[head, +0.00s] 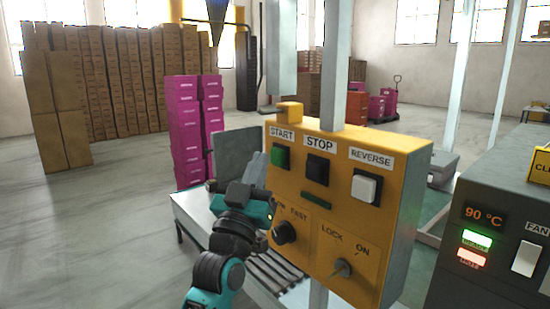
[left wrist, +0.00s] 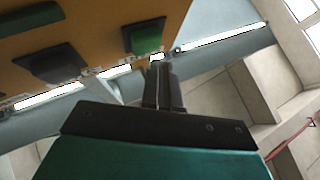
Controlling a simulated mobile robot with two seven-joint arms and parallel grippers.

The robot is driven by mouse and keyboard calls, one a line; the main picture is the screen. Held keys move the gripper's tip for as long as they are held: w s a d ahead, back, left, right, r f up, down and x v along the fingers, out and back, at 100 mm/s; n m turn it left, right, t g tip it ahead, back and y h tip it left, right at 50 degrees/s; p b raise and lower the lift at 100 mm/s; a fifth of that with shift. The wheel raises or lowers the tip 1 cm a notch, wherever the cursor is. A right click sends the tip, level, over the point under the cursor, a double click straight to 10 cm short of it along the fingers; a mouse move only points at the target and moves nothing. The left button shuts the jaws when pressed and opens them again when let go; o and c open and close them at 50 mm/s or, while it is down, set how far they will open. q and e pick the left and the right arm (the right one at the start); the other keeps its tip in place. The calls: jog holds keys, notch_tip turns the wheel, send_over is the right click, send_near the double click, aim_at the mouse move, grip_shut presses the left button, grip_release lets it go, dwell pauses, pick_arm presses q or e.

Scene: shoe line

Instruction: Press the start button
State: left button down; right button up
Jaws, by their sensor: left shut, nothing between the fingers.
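The start button (head: 280,158) is a green square push button under the START label on a yellow control box (head: 322,228). My left gripper (head: 262,158) is at the left edge of the box, beside the start button. In the left wrist view the green button (left wrist: 147,38) lies just beyond the tips of my left gripper (left wrist: 158,64). The fingers are shut with nothing between them. I cannot tell whether the tips touch the button. My right gripper is in neither view.
The black STOP button (head: 317,168) and the white REVERSE button (head: 366,187) sit to the right of START. A speed knob (head: 284,232) and a lock switch (head: 342,268) are below. A grey machine panel (head: 475,210) stands at the right. Pink boxes (head: 185,130) are stacked behind.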

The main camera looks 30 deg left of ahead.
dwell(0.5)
pick_arm(q)
jog(key=shift+w+d, duration=0.2)
jog(key=shift+w, duration=0.2)
